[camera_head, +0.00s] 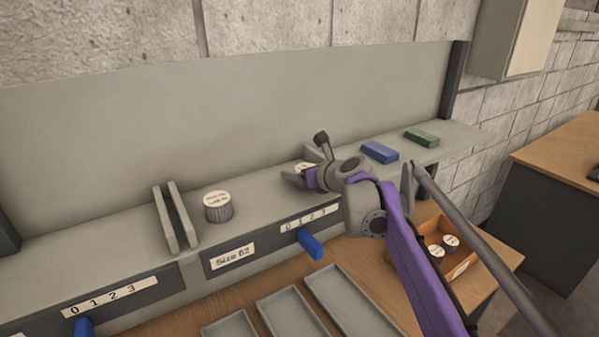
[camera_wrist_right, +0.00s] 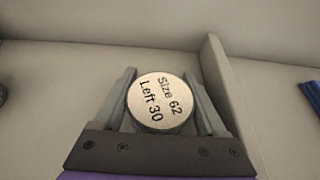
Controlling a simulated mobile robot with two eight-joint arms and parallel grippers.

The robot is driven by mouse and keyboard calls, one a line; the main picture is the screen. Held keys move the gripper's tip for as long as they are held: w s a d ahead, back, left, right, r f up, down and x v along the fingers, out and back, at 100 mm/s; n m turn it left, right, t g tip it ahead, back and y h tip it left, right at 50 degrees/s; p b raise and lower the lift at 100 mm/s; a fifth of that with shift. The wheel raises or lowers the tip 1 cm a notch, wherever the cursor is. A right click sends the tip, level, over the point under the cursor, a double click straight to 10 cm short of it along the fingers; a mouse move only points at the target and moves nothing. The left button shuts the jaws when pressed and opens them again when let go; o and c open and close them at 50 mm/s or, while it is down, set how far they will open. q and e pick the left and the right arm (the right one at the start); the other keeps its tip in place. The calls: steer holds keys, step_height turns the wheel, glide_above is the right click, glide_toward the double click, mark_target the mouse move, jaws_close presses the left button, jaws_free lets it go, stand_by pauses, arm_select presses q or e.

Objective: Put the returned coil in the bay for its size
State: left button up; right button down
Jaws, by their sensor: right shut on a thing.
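My right gripper (camera_head: 299,177) is over the shelf in the head view, shut on a coil whose pale top label (camera_head: 304,167) is partly hidden by the gripper. The bay is marked by a "Size 62" card (camera_head: 232,257) on the shelf front. Another coil (camera_head: 218,207) stands upright on the shelf in that bay, left of my gripper. I cannot tell whether the held coil touches the shelf. My left gripper is out of view.
Upright dividers (camera_head: 183,214) bound the bay on the left; another divider shows in the wrist view (camera_wrist_right: 219,84) right of the coil. Blue (camera_head: 380,152) and green (camera_head: 421,137) blocks lie farther right. A wooden box (camera_head: 484,274) holds coils. Grey trays (camera_head: 290,314) lie below; a blue handle (camera_head: 310,244) sticks out.

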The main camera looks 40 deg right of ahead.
steer(key=shift+f, duration=0.15)
steer(key=shift+c, duration=1.5)
jaws_free()
steer(key=o, duration=0.3)
steer(key=shift+s+r, duration=0.1)
steer(key=shift+r, duration=0.15)
